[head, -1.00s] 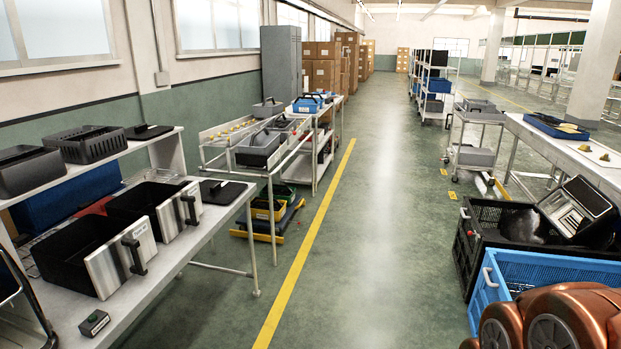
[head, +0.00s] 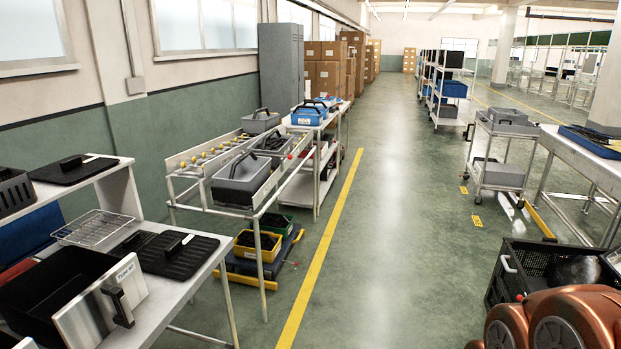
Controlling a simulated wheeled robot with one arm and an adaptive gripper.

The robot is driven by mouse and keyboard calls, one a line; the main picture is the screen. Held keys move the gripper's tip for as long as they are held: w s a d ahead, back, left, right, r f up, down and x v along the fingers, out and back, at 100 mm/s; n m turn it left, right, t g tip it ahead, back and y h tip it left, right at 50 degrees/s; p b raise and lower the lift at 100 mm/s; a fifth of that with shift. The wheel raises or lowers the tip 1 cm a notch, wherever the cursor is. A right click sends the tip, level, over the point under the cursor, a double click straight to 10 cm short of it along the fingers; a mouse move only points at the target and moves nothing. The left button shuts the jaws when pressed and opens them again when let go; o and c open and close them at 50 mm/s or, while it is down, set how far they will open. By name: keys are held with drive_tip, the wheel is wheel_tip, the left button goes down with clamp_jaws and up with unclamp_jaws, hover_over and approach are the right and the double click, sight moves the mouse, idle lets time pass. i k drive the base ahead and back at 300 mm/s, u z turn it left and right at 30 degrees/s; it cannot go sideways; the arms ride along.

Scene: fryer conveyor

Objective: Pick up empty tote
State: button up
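A black crate (head: 508,283) stands at the lower right, partly hidden behind my copper-coloured arm. A dark rounded thing lies in it, so it is not empty. Grey handled totes (head: 240,182) sit on the roller conveyor at centre left; I cannot tell whether they are empty. Another grey tote (head: 260,122) stands behind them. A blue handled tote (head: 308,115) is on the table beyond. My gripper is out of view; only parts of my arm show at the bottom right.
A fryer bench (head: 185,300) with a black fryer drawer (head: 65,290) stands at the near left. A grey cart (head: 503,150) and a long table (head: 590,155) are at right. The green aisle floor (head: 390,220) is clear.

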sight(247, 172)
drive_tip(key=i, duration=3.85)
drive_tip(key=u, duration=2.8)
